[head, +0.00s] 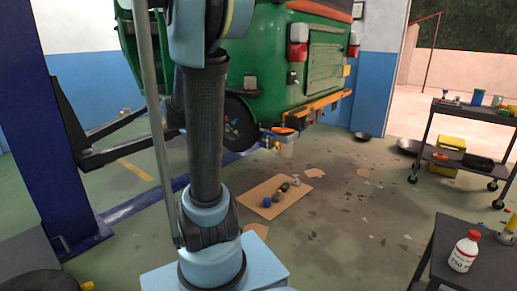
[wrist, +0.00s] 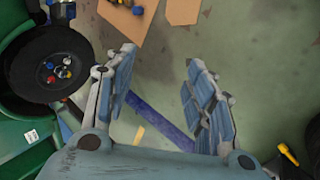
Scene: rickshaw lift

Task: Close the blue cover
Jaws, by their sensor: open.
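My gripper (wrist: 162,57) is open and empty in the wrist view, its two fingers apart above the floor. It is not visible in the head view. I cannot tell for sure which thing is the blue cover. A small blue item (head: 266,202) lies on a cardboard sheet (head: 258,211) on the floor. A small blue part (wrist: 137,10) shows at the top of the wrist view. The green rickshaw (head: 262,62) is raised, with a black wheel (wrist: 38,57) left of my gripper in the wrist view. The wheel's hub carries several coloured nuts.
A blue lift post (head: 65,110) stands at the left. A dark cart (head: 440,155) and a table (head: 475,270) with a white bottle (head: 464,252) are at the right.

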